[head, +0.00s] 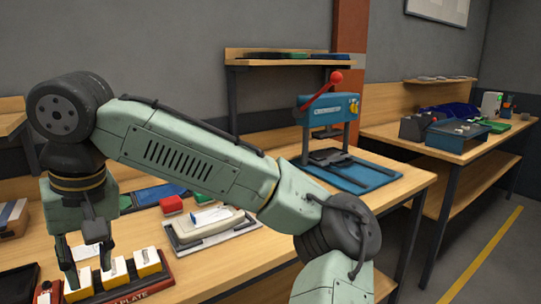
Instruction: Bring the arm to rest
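My arm reaches across the picture from the lower right and bends down at the left. My gripper (89,274) points downward over the front left of the wooden bench (225,265). Its two dark fingers stand apart, with a gap between them, so it looks open. The fingertips are close to a dark red rack (130,292) lettered "PLATE", which holds a few white and yellow blocks (147,262). I cannot tell whether the fingers touch a block.
A grey-white device (205,228) and a red block (171,204) lie behind the rack. A blue press (330,108) with a red-knobbed lever stands at the back. A second bench (440,145) with bins is at the right. The floor beside the yellow line (487,255) is clear.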

